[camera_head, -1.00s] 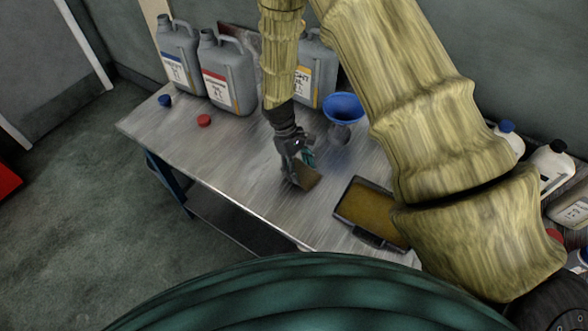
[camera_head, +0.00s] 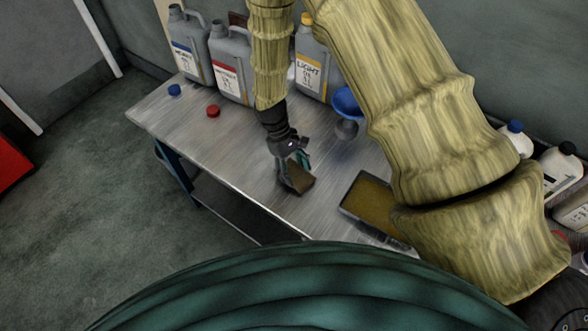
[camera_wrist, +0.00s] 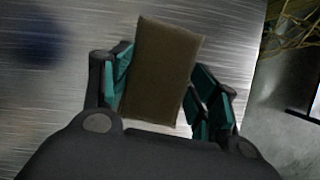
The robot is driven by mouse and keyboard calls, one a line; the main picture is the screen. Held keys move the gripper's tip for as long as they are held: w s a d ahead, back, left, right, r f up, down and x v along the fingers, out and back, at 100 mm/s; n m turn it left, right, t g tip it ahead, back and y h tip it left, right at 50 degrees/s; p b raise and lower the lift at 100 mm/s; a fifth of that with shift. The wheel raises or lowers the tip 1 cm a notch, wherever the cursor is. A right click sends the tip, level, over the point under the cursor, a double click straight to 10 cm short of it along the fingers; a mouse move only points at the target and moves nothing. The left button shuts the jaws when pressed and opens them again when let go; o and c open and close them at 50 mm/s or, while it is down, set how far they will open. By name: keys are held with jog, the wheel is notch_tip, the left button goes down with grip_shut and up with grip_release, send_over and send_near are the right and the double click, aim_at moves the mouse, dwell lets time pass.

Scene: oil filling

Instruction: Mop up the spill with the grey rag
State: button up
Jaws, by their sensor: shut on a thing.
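My gripper (camera_head: 291,160) is shut on a flat, rectangular, brown-grey piece (camera_head: 300,179), which looks like the rag. In the wrist view the rag (camera_wrist: 163,70) sits between the teal finger pads and sticks out beyond them. The gripper points down at the metal table (camera_head: 235,165), near its front edge and left of a shallow dark tray. The rag is at or just above the tabletop; I cannot tell if it touches. No clear spill shows on the bare metal, and the patch under the rag and gripper is hidden.
The tray (camera_head: 368,204) has a brown inside. A blue funnel (camera_head: 346,101) stands behind it. Grey jugs (camera_head: 231,65) line the back. A blue cap (camera_head: 174,90) and red cap (camera_head: 213,111) lie left. White bottles (camera_head: 559,165) stand right. Left tabletop is mostly clear.

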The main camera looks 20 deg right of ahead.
jog(key=shift+r+p, duration=2.05)
jog(key=shift+r, duration=1.3)
jog(key=shift+w+d+f+m+b, duration=0.1)
jog(key=shift+f+m+b, duration=0.3)
jog(key=shift+f+b, duration=0.4)
jog(key=f+m+b, duration=0.1)
jog(key=f+m+y+b, duration=0.1)
jog(key=b, duration=0.1)
jog(key=w+m+b, duration=0.1)
jog(key=b, duration=0.1)
jog(key=shift+d+f, duration=0.4)
jog(key=shift+w+d+f+m+g+y+b, duration=0.15)
jog(key=shift+f+m+y+b, duration=0.15)
jog(key=shift+m+b, duration=0.3)
jog(key=shift+w+d+f+m+g+y+b, duration=0.15)
jog(key=shift+f+m+y+b, duration=0.2)
jog(key=shift+b, duration=0.45)
jog(key=shift+a+r, duration=0.1)
jog(key=shift+s+a, duration=0.1)
jog(key=shift+a, duration=0.15)
